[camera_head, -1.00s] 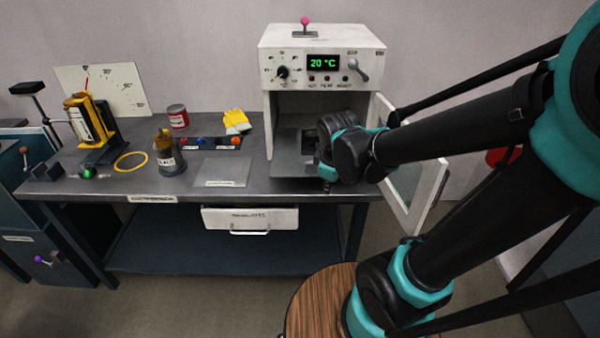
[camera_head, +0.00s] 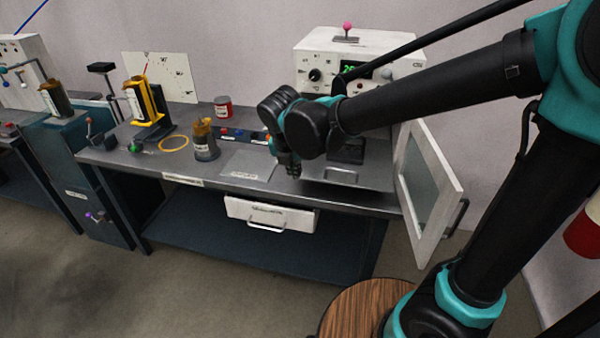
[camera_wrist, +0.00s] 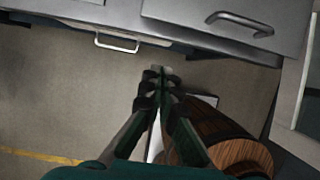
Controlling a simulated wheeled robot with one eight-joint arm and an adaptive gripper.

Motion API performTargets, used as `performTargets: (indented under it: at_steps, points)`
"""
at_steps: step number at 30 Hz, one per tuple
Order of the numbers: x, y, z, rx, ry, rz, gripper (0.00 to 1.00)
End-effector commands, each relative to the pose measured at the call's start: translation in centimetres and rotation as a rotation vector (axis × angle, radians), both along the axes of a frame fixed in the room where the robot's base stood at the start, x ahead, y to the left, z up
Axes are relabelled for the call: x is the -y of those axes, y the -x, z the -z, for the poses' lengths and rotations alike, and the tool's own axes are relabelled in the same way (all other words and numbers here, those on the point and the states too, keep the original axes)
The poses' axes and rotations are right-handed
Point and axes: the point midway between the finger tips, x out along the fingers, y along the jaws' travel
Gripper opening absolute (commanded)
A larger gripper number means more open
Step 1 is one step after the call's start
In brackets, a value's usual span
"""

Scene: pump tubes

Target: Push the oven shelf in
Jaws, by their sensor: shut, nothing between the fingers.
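The white oven (camera_head: 310,60) stands at the back right of the bench with its glazed door (camera_head: 433,190) swung open to the right. The grey oven shelf (camera_head: 380,178) sticks out of the oven front, with a bar handle (camera_head: 342,174) on its front edge; that handle also shows in the wrist view (camera_wrist: 240,20). A dark item (camera_head: 347,152) sits on the shelf. My gripper (camera_head: 288,165) is shut and empty, left of the shelf handle. In the wrist view my gripper (camera_wrist: 155,75) points below and left of the handle, apart from it. My arm hides part of the oven opening.
A part-open drawer (camera_head: 270,212) hangs under the bench (camera_head: 215,183). A dark pot (camera_head: 205,147), a red can (camera_head: 223,107) and a yellow stand (camera_head: 150,108) stand on the bench at left. A round wooden stool top (camera_head: 360,310) is in front. The floor before the bench is otherwise clear.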

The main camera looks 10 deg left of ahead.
Motion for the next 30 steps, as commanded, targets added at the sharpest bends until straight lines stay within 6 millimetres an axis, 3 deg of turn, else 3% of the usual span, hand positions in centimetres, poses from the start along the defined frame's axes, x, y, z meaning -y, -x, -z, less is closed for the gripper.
performTargets:
  at_steps: [15,21,30]
  points:
    - [0.2,-3.6,8.0,0.001,-0.001,0.006,0.00]
    - [0.3,-6.2,7.9,-0.001,-0.002,0.005,0.00]
    - [0.3,-7.2,7.8,-0.001,-0.002,0.004,0.00]
